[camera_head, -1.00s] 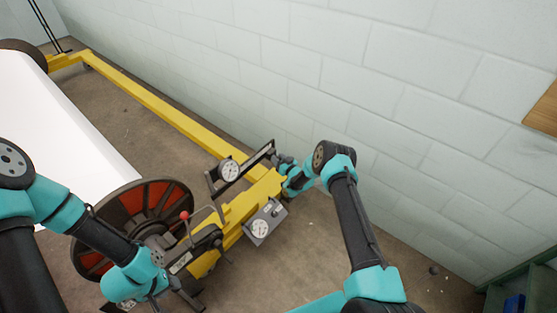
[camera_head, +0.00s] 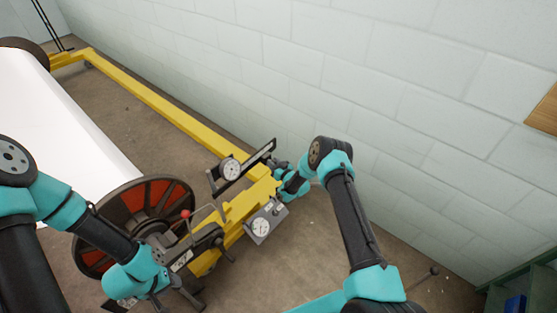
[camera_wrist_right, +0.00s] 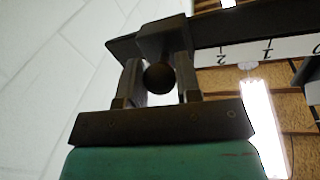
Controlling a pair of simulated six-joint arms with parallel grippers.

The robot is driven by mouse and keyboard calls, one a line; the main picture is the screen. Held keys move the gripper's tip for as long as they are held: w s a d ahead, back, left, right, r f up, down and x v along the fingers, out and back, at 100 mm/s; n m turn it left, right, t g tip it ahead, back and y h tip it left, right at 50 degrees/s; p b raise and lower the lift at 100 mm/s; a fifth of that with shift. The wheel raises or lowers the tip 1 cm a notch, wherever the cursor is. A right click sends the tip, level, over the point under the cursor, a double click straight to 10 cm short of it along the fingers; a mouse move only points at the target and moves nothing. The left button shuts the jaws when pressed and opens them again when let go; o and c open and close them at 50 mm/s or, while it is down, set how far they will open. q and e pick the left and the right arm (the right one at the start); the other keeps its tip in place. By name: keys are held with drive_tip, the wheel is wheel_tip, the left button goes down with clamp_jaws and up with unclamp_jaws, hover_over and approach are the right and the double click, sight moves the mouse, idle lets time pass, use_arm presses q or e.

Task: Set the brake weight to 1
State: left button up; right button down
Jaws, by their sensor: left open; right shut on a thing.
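The brake weight is a dark block (camera_wrist_right: 165,40) with a round knob (camera_wrist_right: 158,77) on a dark beam (camera_wrist_right: 255,25). The beam carries a white scale (camera_wrist_right: 245,50) with marks that read 2, 1 and 0 from left to right. The block sits left of the 2 mark. My right gripper (camera_wrist_right: 160,80) is shut on the knob from below in the right wrist view. In the head view the beam (camera_head: 262,152) slants beside a round dial, and my right gripper (camera_head: 278,170) is at it, partly hidden. My left gripper (camera_head: 155,298) is open near the frame's lower part.
A yellow machine frame (camera_head: 150,100) runs along the pale block wall (camera_head: 400,80). It bears a red and black wheel (camera_head: 150,195), a red-tipped lever (camera_head: 186,214) and a dial box (camera_head: 265,222). A green shelf (camera_head: 510,285) stands at lower right. Floor is clear between.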

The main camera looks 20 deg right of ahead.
drive_tip(key=s+a, duration=0.5)
drive_tip(key=a, duration=0.4)
drive_tip(key=shift+s, duration=0.15)
drive_tip(key=c, duration=0.8)
unclamp_jaws()
drive_tip(key=v, duration=1.7)
drive_tip(key=shift+s+d, duration=0.1)
drive_tip(key=shift+s, duration=0.05)
